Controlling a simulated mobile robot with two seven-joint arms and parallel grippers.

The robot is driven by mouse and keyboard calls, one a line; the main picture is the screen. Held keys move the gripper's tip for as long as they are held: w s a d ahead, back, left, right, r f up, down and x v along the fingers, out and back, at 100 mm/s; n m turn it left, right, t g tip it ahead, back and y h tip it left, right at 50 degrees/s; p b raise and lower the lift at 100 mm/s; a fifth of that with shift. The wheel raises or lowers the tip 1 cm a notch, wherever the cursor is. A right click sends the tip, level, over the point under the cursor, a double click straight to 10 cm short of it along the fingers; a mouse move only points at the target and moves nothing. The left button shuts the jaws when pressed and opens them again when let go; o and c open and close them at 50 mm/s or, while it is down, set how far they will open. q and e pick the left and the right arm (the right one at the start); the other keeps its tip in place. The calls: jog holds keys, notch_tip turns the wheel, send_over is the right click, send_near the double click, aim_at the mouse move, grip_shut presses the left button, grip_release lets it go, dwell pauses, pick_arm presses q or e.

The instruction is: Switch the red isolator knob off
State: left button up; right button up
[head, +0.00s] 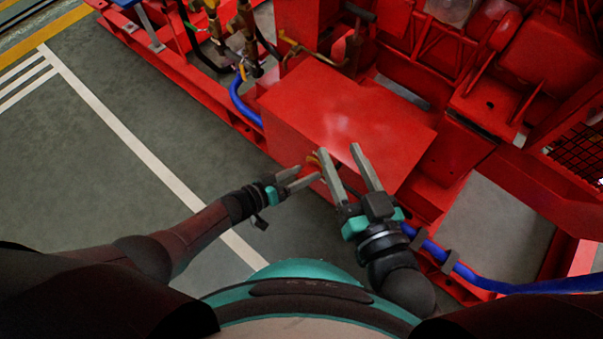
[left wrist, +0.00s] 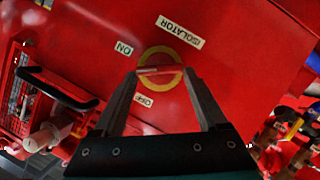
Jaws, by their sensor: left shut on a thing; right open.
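The red isolator knob (left wrist: 160,71) sits on a yellow disc (left wrist: 173,55) on a red panel in the left wrist view. Its bar lies nearly level in that picture. The ON label (left wrist: 124,48) is up and left of it, the OFF label (left wrist: 145,100) below left, and the ISOLATOR label (left wrist: 180,32) above. My left gripper (head: 306,177) is shut on the knob; its fingertips (left wrist: 162,74) are at the two ends of the bar. In the head view the knob is mostly hidden at the box's near side. My right gripper (head: 342,152) is open and empty, close by on the right.
The red box (head: 345,115) fills the middle of the head view, with red frames and machinery behind and right. A blue hose (head: 238,98) runs at its left, and another blue hose (head: 470,273) at lower right. Grey floor (head: 90,150) is clear on the left.

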jog(key=shift+s+a+r, duration=0.1)
dwell(0.3)
pick_arm(q)
jog(key=o, duration=1.3)
jog(key=shift+p+v, duration=0.55)
jog(key=shift+v, duration=0.45)
jog(key=p+v, duration=0.5)
jog(key=v, duration=0.8)
jog(key=shift+a, duration=0.2)
pick_arm(e)
jog(key=s+d+f+g+h, duration=0.2)
jog(key=s+d+g+h, duration=0.3)
jog(key=d+g, duration=0.5)
jog(key=shift+d+f+g, duration=0.2)
jog(key=shift+d+g, duration=0.2)
jog(key=shift+d, duration=0.1)
